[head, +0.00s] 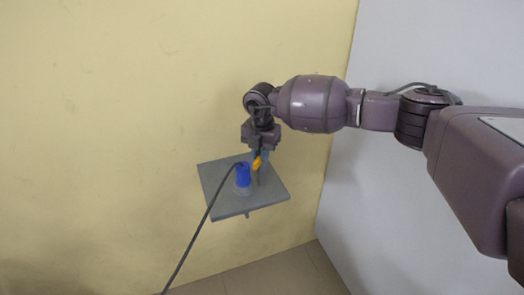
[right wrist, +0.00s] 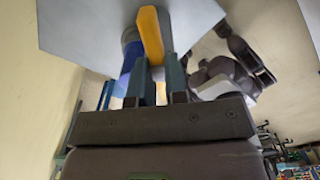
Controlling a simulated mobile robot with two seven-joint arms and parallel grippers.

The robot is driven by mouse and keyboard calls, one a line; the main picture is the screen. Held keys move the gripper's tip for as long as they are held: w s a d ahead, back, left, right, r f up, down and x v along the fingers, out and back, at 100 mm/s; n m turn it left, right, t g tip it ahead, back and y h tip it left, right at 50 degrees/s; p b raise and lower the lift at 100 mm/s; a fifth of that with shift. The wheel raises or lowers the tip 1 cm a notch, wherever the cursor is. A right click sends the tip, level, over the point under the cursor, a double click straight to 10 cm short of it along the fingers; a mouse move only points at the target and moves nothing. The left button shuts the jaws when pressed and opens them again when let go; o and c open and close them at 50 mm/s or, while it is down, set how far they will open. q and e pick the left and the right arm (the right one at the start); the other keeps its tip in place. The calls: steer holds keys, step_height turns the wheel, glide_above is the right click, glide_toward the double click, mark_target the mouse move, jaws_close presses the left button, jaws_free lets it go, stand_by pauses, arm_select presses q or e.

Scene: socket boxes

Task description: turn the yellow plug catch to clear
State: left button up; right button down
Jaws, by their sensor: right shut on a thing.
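The yellow catch (head: 257,163) shows beside the blue plug (head: 243,175) on a small grey shelf (head: 230,203) against the wall. A dark cable runs from the plug down to the lower left. My right gripper (head: 258,156) comes down from above, its fingers shut on the yellow catch. In the right wrist view the catch (right wrist: 151,35) is a yellow bar between the fingertips (right wrist: 155,75), with the blue plug (right wrist: 131,60) just left of it. The catch's lower part and base are partly hidden by the fingers. My left gripper is not in view.
The yellow wall (head: 110,120) is close behind the shelf, and a pale grey wall (head: 370,200) stands to the right. The cable (head: 195,235) hangs free below the shelf. The space left of the shelf is clear.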

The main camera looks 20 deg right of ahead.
steer(key=n+p, duration=0.1)
steer(key=n, duration=0.2)
steer(key=shift+s+n, duration=0.1)
steer(key=shift+n, duration=0.2)
steer(key=n, duration=0.3)
steer(key=shift+d+n, duration=0.1)
steer(key=shift+n, duration=0.9)
steer(key=shift+f, duration=0.1)
steer(key=c, duration=1.1)
jaws_free()
steer(key=shift+c, duration=0.2)
